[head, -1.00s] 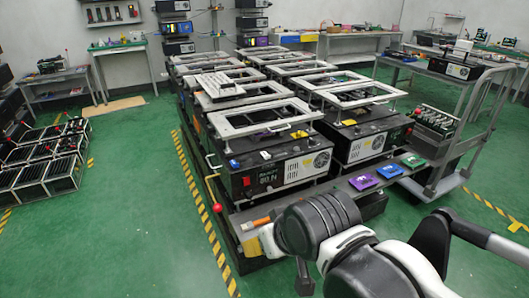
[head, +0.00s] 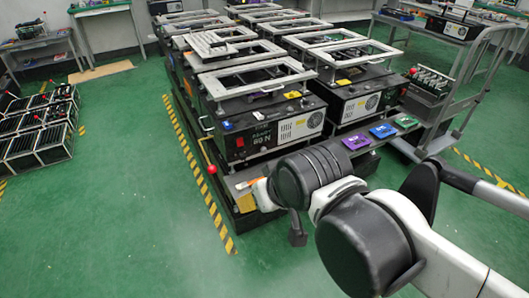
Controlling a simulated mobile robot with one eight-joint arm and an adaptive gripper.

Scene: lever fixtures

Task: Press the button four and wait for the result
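A yellow patch (head: 244,203) shows at the ledge's left end, beside my arm. The markings on the pads are too small to read, so I cannot tell which is button four. My arm reaches from the lower right towards the ledge's left end.
A metal trolley (head: 470,75) is at the right, slotted boxes (head: 38,128) at the left. Green floor is clear at lower left.

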